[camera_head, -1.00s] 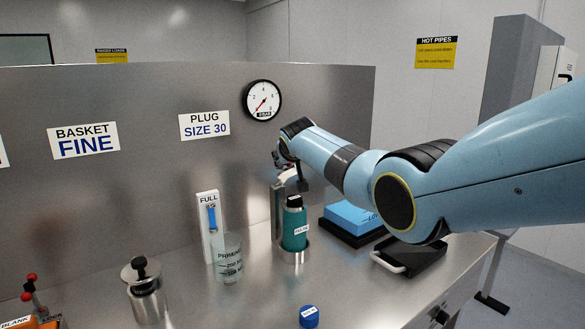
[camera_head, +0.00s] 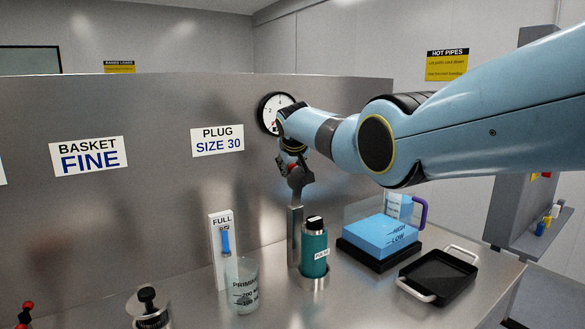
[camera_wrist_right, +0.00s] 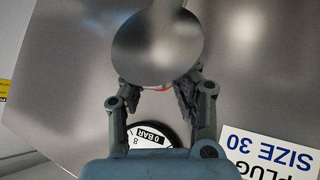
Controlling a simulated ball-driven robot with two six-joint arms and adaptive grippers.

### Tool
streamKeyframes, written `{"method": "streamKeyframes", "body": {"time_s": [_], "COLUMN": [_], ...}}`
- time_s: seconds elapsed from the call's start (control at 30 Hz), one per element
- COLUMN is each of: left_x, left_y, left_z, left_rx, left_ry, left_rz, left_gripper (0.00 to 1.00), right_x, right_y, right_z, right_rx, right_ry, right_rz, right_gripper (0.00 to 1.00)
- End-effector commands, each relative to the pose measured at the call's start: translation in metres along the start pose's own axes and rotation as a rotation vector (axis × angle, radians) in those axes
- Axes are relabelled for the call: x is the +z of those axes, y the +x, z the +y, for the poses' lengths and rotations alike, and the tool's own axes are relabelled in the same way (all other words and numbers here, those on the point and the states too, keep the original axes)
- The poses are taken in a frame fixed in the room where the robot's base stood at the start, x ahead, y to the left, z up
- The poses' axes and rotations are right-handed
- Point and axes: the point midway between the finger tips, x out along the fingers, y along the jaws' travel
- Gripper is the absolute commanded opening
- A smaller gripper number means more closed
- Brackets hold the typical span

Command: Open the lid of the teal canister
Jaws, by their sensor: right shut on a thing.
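The teal canister (camera_head: 314,252) stands upright in a round metal holder on the steel counter, with a black cap (camera_head: 315,222) on top and a white label. My right gripper (camera_head: 295,168) is above and slightly left of the cap, apart from it. It is shut on a grey round metal piece (camera_head: 298,182), which the right wrist view also shows as a shiny disc (camera_wrist_right: 157,45) at the fingertips, with a bit of red at its edge. I cannot tell whether this piece joins the upright metal post below. My left gripper is not in view.
The metal post (camera_head: 294,238) stands just left of the canister. A clear beaker (camera_head: 243,285) and a "FULL" gauge (camera_head: 222,250) are further left. A blue block (camera_head: 382,236) and a black tray (camera_head: 440,274) are on the right. The steel back panel (camera_head: 140,205) rises behind.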

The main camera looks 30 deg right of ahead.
Motion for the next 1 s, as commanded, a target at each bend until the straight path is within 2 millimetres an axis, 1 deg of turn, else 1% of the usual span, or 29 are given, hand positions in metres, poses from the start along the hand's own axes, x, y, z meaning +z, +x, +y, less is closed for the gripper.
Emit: {"method": "streamKeyframes", "body": {"time_s": [0.03,0.63,0.67,0.7,0.83,1.0], "left_x": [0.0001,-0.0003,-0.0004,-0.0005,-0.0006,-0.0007], "left_y": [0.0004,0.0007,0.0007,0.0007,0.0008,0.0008], "left_z": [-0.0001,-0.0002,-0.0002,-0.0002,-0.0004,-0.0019], "left_rx": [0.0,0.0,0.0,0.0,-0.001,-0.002], "left_ry": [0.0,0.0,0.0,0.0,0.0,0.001], "left_rz": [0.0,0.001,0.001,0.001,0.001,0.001], "left_gripper": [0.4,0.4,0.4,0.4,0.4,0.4], "right_x": [-0.0065,-0.0067,-0.0067,-0.0064,-0.004,-0.0022], "right_y": [-0.0025,-0.0027,-0.0027,-0.0026,-0.0016,-0.0007], "right_z": [-0.0022,-0.0035,-0.0035,-0.0036,-0.0028,-0.0018], "right_rx": [-0.004,-0.006,-0.006,-0.006,-0.004,-0.003], "right_ry": [0.004,0.004,0.004,0.004,0.003,0.002], "right_rz": [0.016,0.016,0.016,0.015,0.01,0.007], "right_gripper": [0.0,0.0,0.28,0.33,0.5,0.51]}}
